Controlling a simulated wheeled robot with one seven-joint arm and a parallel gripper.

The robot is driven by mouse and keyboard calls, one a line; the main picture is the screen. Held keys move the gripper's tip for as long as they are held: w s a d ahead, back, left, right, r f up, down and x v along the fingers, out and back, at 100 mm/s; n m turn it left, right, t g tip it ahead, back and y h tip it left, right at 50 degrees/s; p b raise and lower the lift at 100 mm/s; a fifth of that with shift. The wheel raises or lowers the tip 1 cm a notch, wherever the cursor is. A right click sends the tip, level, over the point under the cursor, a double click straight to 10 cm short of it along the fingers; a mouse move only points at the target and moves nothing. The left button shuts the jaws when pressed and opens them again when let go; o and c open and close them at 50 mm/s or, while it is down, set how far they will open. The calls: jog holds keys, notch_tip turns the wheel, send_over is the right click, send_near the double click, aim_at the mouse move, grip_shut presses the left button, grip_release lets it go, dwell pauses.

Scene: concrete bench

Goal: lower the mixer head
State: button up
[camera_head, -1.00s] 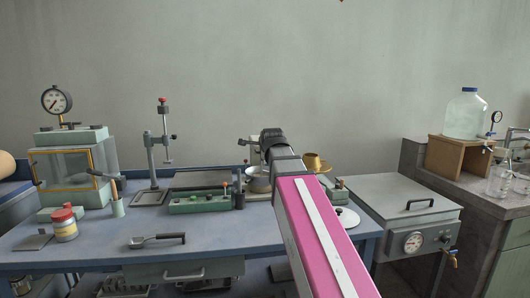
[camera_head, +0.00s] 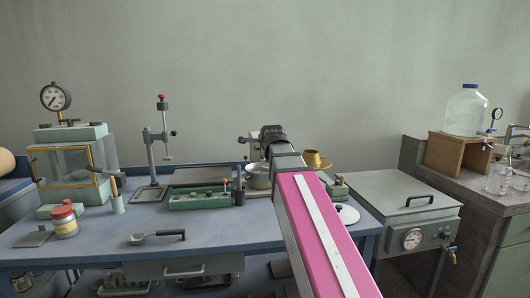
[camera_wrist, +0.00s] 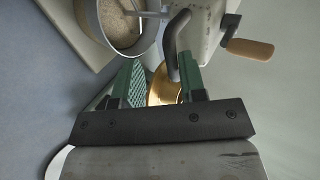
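The mixer stands at the back of the bench, mostly hidden behind my arm in the head view. Its pale head (camera_head: 251,137) shows above a metal bowl (camera_head: 257,181). In the wrist view the mixer head (camera_wrist: 207,28) carries a curved black handle (camera_wrist: 172,42) and a wooden-grip crank (camera_wrist: 250,48). The bowl (camera_wrist: 98,32) holds a grainy, pale content, with a beater rod at its right edge. My gripper (camera_wrist: 163,64) has its green fingers apart. The black handle's lower end is at the finger gap, close to the right finger; contact is unclear. The head's exact tilt is unclear.
A golden cup (camera_head: 312,158) stands right of my arm; it also shows between my fingers in the wrist view (camera_wrist: 163,90). A green tray (camera_head: 200,199) and a press stand (camera_head: 151,170) lie left.

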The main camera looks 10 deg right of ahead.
jog(key=v, duration=1)
jog(key=shift+s, duration=0.15)
jog(key=shift+r, duration=0.1)
jog(key=shift+s, duration=0.1)
